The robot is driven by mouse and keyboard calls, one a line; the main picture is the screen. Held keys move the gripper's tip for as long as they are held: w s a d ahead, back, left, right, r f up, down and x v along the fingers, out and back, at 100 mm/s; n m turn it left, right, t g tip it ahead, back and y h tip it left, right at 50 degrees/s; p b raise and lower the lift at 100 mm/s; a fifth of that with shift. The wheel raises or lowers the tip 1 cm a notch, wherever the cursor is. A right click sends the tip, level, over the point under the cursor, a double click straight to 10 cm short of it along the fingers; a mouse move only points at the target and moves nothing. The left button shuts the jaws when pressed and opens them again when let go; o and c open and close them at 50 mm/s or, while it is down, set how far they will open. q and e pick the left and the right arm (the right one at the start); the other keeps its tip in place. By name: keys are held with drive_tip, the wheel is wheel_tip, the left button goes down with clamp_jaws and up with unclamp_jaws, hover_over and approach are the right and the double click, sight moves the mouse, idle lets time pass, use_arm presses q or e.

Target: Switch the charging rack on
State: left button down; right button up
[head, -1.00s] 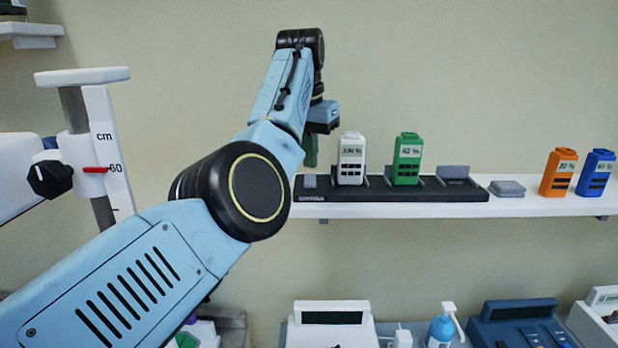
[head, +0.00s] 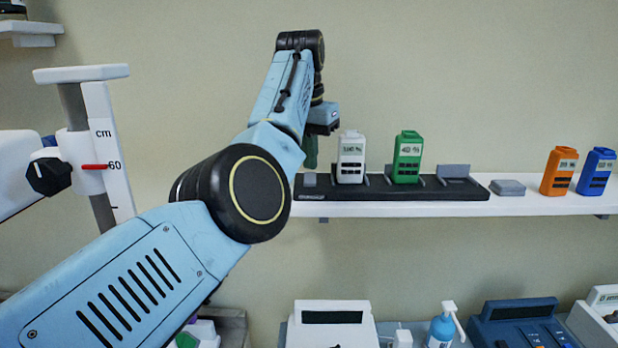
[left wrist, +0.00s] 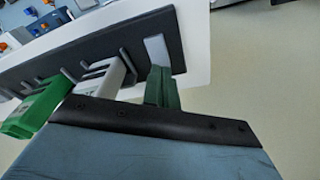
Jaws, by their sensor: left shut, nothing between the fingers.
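The black charging rack (head: 420,190) lies along the white shelf. A light grey pad, which looks like its switch (head: 309,181), sits at its left end; it also shows in the left wrist view (left wrist: 157,50). A white battery (head: 351,160) and a green battery (head: 407,158) stand in the rack, and the bay to their right is empty. My left gripper (head: 310,162) points down over the rack's left end, its green fingers shut and empty. In the left wrist view the fingertips (left wrist: 161,78) are close to the grey pad; I cannot tell whether they touch. My right gripper is not visible.
The white shelf (head: 540,206) also holds a flat grey block (head: 507,188), an orange battery (head: 558,172) and a blue battery (head: 595,172) to the right. Below are white and blue devices and a blue pump bottle (head: 442,328). A height gauge (head: 105,150) stands left.

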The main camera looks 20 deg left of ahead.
sight(310, 174)
use_arm(q)
drive_tip(key=shift+f+b, duration=0.45)
drive_tip(key=shift+f, duration=0.25)
wheel_tip(310, 174, up, 3)
drive_tip(key=p, duration=0.3)
drive_tip(key=shift+r, duration=2.05)
